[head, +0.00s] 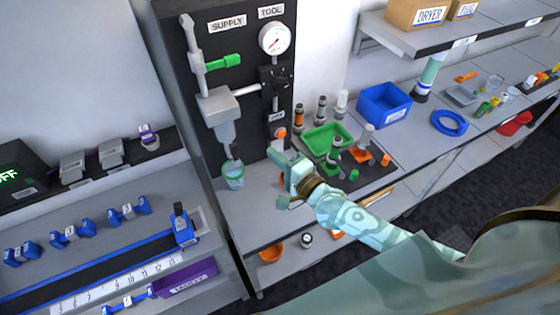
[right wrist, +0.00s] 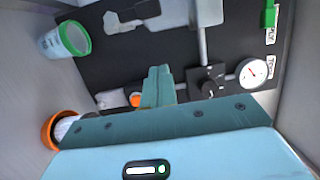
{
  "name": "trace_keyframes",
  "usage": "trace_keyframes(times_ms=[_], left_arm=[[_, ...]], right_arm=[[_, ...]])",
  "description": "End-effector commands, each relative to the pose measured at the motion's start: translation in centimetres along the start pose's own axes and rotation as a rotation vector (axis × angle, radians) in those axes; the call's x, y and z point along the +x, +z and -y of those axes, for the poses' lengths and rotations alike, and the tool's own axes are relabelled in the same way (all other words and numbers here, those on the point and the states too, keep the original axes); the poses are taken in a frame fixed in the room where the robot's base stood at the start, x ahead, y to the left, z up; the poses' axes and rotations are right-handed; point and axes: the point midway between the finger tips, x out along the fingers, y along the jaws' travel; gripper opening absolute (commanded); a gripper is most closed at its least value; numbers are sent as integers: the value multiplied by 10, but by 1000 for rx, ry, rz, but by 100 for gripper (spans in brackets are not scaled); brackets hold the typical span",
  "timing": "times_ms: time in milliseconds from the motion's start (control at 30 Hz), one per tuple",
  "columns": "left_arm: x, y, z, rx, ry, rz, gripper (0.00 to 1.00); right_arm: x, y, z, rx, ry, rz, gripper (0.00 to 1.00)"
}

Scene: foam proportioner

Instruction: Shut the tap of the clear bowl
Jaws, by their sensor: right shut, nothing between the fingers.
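The clear bowl (head: 225,131) hangs under a grey block on the dark supply panel. Its tap at the lower end is small, and I cannot tell its position. A cup with a green rim (head: 232,174) stands below the bowl; it also shows in the right wrist view (right wrist: 64,40). My right gripper (head: 280,158) is to the right of the cup and bowl, apart from both, in front of the panel's lower right. In the right wrist view its fingers (right wrist: 158,84) are together and hold nothing. My left gripper is not in view.
The panel carries a green lever (head: 223,62), a gauge (head: 274,38), a black knob (head: 275,80) and an orange button (head: 281,132). A green tray (head: 326,138) and several fittings stand right of my gripper. Free bench lies in front of the cup.

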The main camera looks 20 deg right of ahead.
Motion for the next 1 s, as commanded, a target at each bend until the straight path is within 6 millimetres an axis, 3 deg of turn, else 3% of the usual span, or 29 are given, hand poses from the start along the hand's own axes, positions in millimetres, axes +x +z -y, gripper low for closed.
trace_keyframes(times_ms=[233, 533, 1000], left_arm=[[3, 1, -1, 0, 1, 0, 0], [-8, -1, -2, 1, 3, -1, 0], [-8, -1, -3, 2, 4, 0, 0]], right_arm=[[54, 0, 0, 0, -2, 0, 0], [61, 36, 1, 0, 0, 0, 0], [61, 39, 0, -5, 1, 0, 0]])
